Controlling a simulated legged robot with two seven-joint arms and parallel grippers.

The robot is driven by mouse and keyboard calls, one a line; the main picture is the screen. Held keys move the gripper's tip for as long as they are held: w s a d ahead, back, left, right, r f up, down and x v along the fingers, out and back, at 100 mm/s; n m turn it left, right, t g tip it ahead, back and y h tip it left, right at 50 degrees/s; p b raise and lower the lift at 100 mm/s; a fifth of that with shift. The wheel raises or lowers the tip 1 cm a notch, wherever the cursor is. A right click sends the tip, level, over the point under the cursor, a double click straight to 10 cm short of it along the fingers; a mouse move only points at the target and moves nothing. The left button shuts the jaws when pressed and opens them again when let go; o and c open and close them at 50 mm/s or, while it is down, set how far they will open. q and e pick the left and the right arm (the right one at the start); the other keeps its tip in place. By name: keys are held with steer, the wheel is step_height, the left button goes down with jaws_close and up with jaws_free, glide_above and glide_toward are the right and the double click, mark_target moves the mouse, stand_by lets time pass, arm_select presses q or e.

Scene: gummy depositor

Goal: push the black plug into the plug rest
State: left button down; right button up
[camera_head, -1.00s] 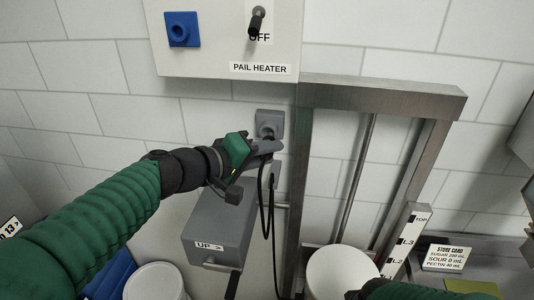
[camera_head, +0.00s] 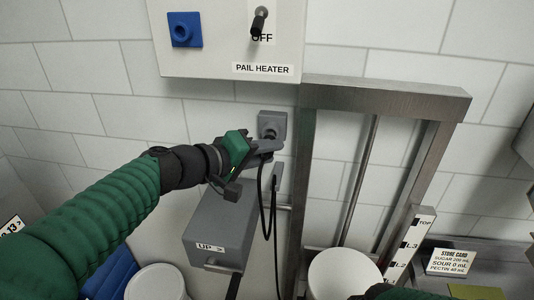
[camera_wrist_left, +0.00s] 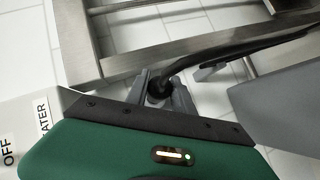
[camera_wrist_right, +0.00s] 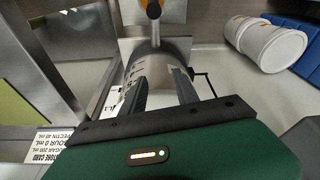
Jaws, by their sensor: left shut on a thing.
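The grey square block that looks like the plug rest (camera_head: 281,119) is on the tiled wall, below the pail heater panel. My left gripper (camera_head: 268,145) is just below its front face. In the left wrist view my left gripper (camera_wrist_left: 165,92) is shut on the black plug (camera_wrist_left: 159,86), whose cable runs off to the right. In the head view the plug is mostly hidden by the fingers, and I cannot tell how far it is in the rest. My right gripper (camera_wrist_right: 160,92) is open, its fingers apart in front of a metal cylinder (camera_wrist_right: 152,62).
The pail heater panel (camera_head: 190,62) is above, with a blue knob (camera_head: 185,29) and a black switch. A grey box marked UP (camera_head: 222,225) is below my left gripper. A steel frame (camera_head: 303,190) stands just to the right. A black cable (camera_head: 273,215) hangs between them.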

arm_select(q)
steer(key=shift+w+d, duration=0.2)
steer(key=shift+s+a+f+b, duration=0.15)
steer(key=shift+s+b, duration=0.15)
steer(key=shift+b, duration=0.3)
steer(key=shift+s, duration=0.15)
steer(key=shift+a, duration=0.3)
